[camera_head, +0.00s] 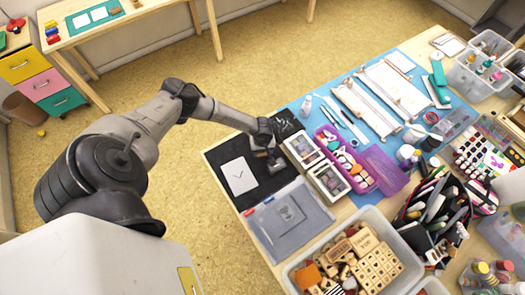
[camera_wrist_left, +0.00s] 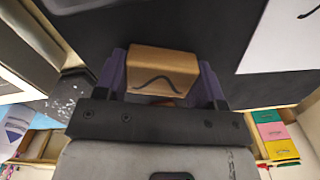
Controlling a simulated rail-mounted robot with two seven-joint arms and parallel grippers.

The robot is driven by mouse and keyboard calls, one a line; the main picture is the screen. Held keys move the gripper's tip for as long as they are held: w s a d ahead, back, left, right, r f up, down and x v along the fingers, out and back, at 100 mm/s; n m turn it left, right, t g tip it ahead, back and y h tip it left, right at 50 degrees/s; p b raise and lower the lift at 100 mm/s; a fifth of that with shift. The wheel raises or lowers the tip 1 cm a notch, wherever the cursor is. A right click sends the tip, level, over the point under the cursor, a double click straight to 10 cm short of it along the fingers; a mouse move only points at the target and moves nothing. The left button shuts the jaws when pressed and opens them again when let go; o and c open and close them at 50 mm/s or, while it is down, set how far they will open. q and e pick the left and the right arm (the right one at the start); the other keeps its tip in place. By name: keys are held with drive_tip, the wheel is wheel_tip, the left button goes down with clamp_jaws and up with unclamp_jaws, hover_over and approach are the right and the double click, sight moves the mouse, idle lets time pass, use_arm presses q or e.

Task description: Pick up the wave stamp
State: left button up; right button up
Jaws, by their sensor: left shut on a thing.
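The wave stamp (camera_wrist_left: 163,66) is a small wooden block with a dark wavy line on its top, seen in the left wrist view. My left gripper (camera_head: 272,155) is shut on it, with one finger on each side. In the head view the gripper is over the black mat (camera_head: 262,184) at the table's left part, and the stamp is small and mostly hidden there. I cannot tell whether the stamp touches the mat. My right gripper is not in view.
A white card (camera_head: 238,177) with a dark mark lies on the mat, left of the gripper. Two inkpad boxes (camera_head: 327,182) stand to the right. A clear plastic case (camera_head: 290,217) lies in front. A bin of wooden stamps (camera_head: 355,262) stands at the near edge.

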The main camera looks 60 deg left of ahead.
use_arm(q)
drive_tip(key=shift+r, duration=0.1)
drive_tip(key=shift+r, duration=0.55)
wheel_tip(320, 180, up, 3)
drive_tip(key=shift+f, duration=0.1)
drive_tip(key=w+d+r, duration=0.5)
drive_tip(key=d+r, duration=0.2)
drive_tip(key=d, duration=0.3)
drive_tip(key=shift+w+d+b, duration=0.2)
drive_tip(key=shift+w+b, duration=0.05)
drive_tip(key=shift+b, duration=0.05)
